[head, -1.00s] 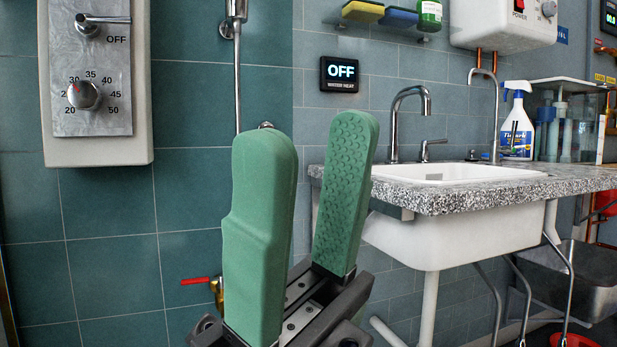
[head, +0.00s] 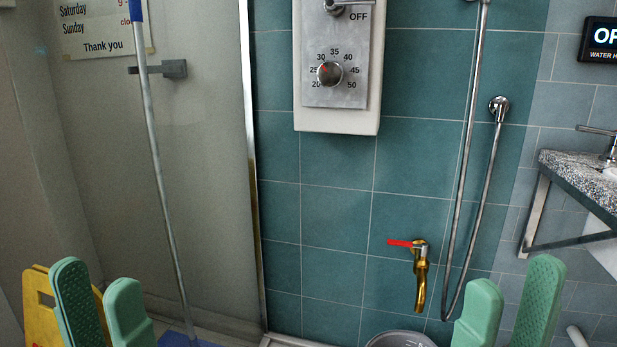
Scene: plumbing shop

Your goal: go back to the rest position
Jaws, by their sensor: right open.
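My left gripper (head: 98,285) is at the bottom left. Its two green padded fingers stand upright and apart, with nothing seen between them. My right gripper (head: 514,285) is at the bottom right, also with green fingers upright, open and empty. Both grippers are low in the view and well apart from each other. My wrists and arms are below the picture edge.
A control box (head: 337,118) hangs on the teal tiled wall above a brass tap (head: 421,275) with a red lever. A bucket (head: 400,339) is below it. A yellow sign (head: 38,290) stands behind my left gripper. A stone counter (head: 585,178) is at right.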

